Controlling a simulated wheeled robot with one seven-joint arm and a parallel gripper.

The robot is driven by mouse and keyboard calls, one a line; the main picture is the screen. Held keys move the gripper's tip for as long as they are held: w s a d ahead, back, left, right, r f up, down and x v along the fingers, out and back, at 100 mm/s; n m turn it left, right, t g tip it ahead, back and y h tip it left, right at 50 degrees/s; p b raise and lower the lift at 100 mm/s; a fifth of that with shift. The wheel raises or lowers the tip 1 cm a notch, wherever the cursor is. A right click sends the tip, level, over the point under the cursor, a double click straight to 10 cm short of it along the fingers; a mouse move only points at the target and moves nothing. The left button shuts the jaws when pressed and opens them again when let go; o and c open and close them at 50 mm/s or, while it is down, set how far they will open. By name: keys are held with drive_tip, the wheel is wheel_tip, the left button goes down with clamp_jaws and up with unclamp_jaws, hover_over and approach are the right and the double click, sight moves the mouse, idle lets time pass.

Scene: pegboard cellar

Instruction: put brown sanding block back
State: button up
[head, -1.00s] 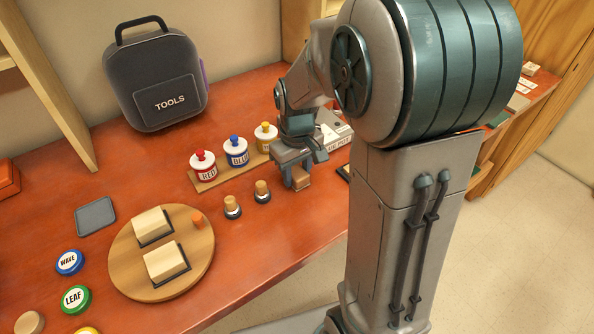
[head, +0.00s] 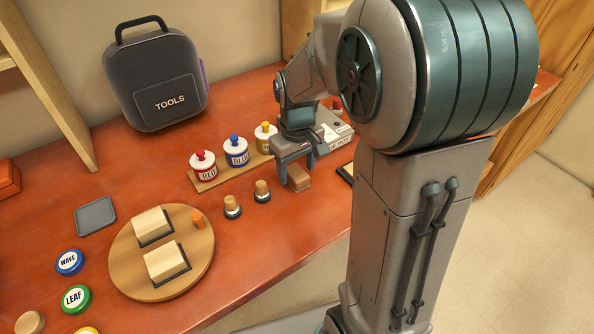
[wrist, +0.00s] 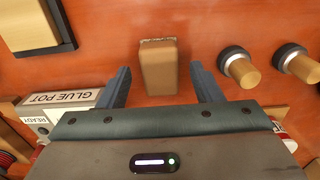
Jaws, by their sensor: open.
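The brown sanding block (head: 298,177) is a small tan-brown block on the red-brown bench, just right of the two wood-topped knobs. In the wrist view the block (wrist: 158,70) lies between the two fingers, with a gap on each side, and its far end reaches past the fingertips. My gripper (head: 295,172) is open over it and holds nothing. In the wrist view my gripper (wrist: 161,74) shows both dark fingers apart.
A box marked GLUE POT (wrist: 62,101) stands close beside the left finger. The knobs (head: 262,191) and a rack of labelled pots (head: 207,181) are close on the left. A round board (head: 122,270) with two pale blocks lies further left.

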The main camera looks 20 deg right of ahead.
sight(297, 173)
wheel_tip(297, 173, up, 10)
drive_tip(key=s+f+m+t, duration=0.2)
drive_tip(key=s+f+m, duration=0.1)
drive_tip(key=s, duration=1)
drive_tip(key=shift+s+m+t, duration=0.4)
